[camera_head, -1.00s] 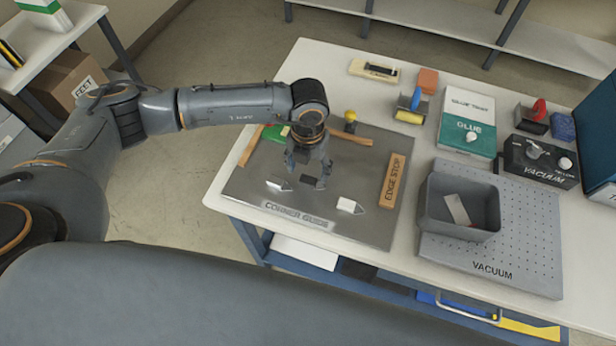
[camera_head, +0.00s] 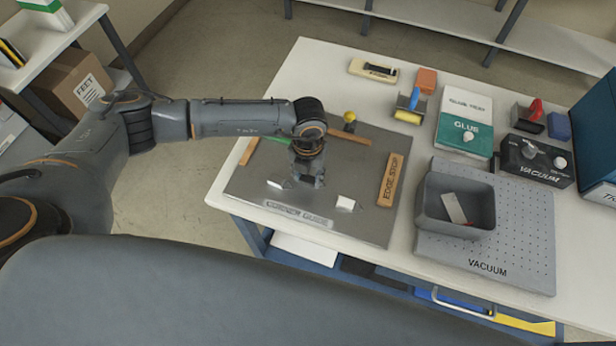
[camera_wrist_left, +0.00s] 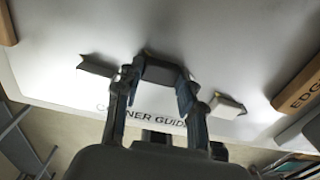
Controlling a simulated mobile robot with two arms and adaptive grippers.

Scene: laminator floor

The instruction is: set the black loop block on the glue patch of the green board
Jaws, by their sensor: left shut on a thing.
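My left gripper (camera_head: 308,182) is low over the grey metal plate (camera_head: 255,192), its fingers close together. In the left wrist view its fingers (camera_wrist_left: 158,92) are shut on a dark block (camera_wrist_left: 160,72), which looks like the black loop block. In the head view the gripper hides this block. A strip of the green board (camera_head: 274,138) shows at the plate's back left, behind my left arm. The arm covers much of that area, and I cannot make out the glue patch. My right gripper is not in view.
Small white-topped pieces lie left (camera_head: 275,184) and right (camera_head: 346,203) of the gripper. A wooden edge stop (camera_head: 391,180) and a yellow-knobbed tool (camera_head: 350,121) are on or beside the plate. A grey bin (camera_head: 440,205) stands farther right. The plate's front middle is mostly clear.

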